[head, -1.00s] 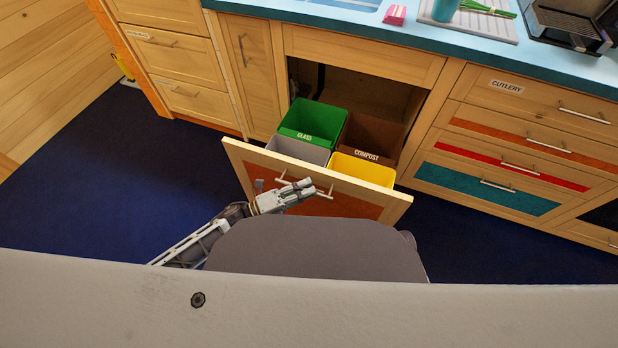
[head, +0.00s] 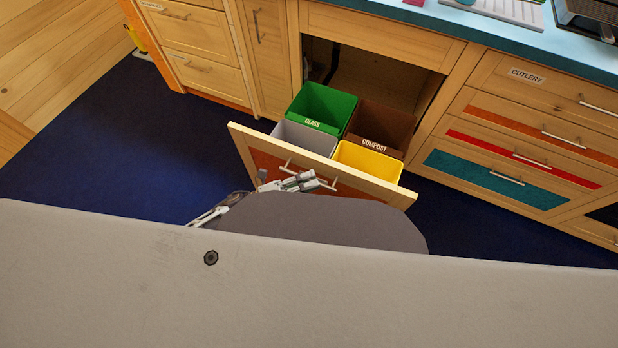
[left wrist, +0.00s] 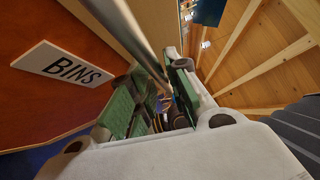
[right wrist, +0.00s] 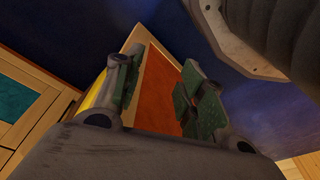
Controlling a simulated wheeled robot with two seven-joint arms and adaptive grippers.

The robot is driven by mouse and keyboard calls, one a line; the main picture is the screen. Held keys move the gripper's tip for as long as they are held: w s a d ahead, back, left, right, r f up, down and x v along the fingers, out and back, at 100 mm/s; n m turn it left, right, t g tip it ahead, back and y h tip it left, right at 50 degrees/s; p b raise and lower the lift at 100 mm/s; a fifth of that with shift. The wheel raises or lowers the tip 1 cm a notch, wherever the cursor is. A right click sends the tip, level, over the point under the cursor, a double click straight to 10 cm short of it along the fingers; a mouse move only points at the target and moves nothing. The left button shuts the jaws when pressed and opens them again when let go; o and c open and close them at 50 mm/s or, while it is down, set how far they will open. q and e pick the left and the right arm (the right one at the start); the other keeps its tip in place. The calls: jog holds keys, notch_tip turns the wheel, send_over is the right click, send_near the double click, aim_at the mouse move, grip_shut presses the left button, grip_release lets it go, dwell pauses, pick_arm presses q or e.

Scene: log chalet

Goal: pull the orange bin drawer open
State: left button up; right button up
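The bin drawer (head: 402,190) stands well out from its cabinet. Its wooden front has an orange-red panel (head: 262,163) and a metal bar handle (head: 332,186). My left gripper (head: 312,180) is at the handle. In the left wrist view the handle bar (left wrist: 132,38) runs down between the green finger pads, and the gripper (left wrist: 160,85) is closed around it; the exact contact is partly hidden. A BINS label (left wrist: 70,65) shows on the panel. My right gripper (right wrist: 160,75) is open and empty, with the drawer's orange panel (right wrist: 162,88) beyond its fingers.
Green glass (head: 323,106), brown compost (head: 382,128), grey (head: 304,138) and yellow (head: 366,163) bins sit in the drawer. Shut cutlery drawers (head: 540,88) stand to the right. Dark blue floor (head: 110,140) is clear at left. My body hides the near area.

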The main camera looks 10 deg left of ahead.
pick_arm(q)
jog(key=shift+o, duration=0.9)
jog(key=shift+r, duration=0.1)
jog(key=shift+w, duration=0.1)
jog(key=shift+a, duration=0.1)
jog(key=v, duration=1.2)
